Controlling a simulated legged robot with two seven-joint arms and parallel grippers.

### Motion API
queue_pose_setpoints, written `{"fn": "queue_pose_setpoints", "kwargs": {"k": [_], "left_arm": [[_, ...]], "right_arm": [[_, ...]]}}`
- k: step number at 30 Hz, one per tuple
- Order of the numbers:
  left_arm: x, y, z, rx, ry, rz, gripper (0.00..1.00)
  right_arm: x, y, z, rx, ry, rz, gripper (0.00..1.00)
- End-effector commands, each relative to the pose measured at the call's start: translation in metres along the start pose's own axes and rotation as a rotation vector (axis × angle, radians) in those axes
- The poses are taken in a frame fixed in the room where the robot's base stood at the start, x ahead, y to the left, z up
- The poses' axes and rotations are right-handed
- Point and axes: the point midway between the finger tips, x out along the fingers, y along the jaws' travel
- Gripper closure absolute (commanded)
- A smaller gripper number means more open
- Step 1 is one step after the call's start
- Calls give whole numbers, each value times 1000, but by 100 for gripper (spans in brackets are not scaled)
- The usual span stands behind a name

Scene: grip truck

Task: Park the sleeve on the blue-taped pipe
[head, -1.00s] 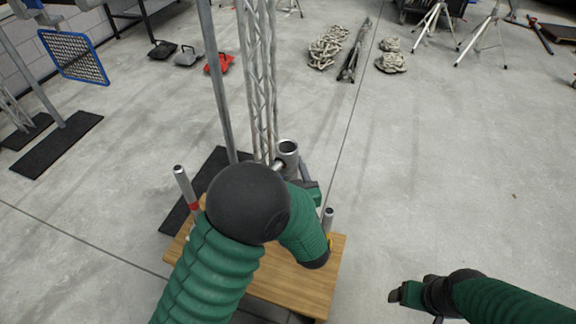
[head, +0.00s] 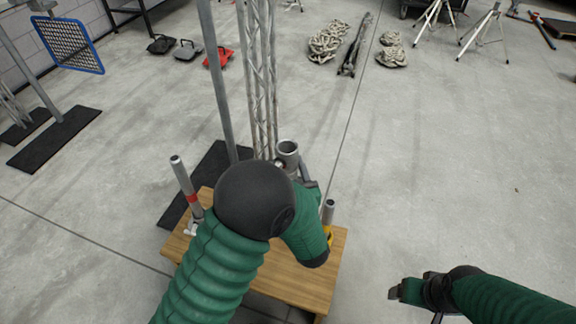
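The sleeve, a short grey metal tube (head: 287,153), is upright with its open top facing me, at the far side of the wooden table. My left gripper (head: 300,171) is at the sleeve and appears shut on it; my black elbow and green forearm hide most of the fingers. A pipe with a red band (head: 182,178) stands at the table's left. Another pipe (head: 328,212) with yellow at its foot stands at the right. No blue tape shows; my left arm covers the table's middle. My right gripper (head: 404,291) is low at the right, away from the table, its opening unclear.
The wooden table (head: 320,288) is below my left arm. A tall lattice truss (head: 258,80) and a grey pole (head: 214,70) rise just behind it, close to the sleeve. A black mat (head: 217,163) lies on the floor there.

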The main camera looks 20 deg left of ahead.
Motion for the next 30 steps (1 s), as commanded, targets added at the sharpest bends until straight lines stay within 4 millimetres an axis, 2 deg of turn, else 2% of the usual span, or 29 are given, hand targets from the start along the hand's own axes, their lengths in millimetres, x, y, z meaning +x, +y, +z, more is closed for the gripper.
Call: {"fn": "queue_pose_setpoints", "kwargs": {"k": [19,20,25,30], "left_arm": [[0,0,3,-1,3,0,100],[0,0,3,-1,3,0,43],[0,0,3,-1,2,0,22],[0,0,4,0,1,0,22]], "right_arm": [[3,0,1,0,0,0,24],[2,0,0,0,0,0,24],[2,0,0,0,0,0,24],[2,0,0,0,0,0,24]]}}
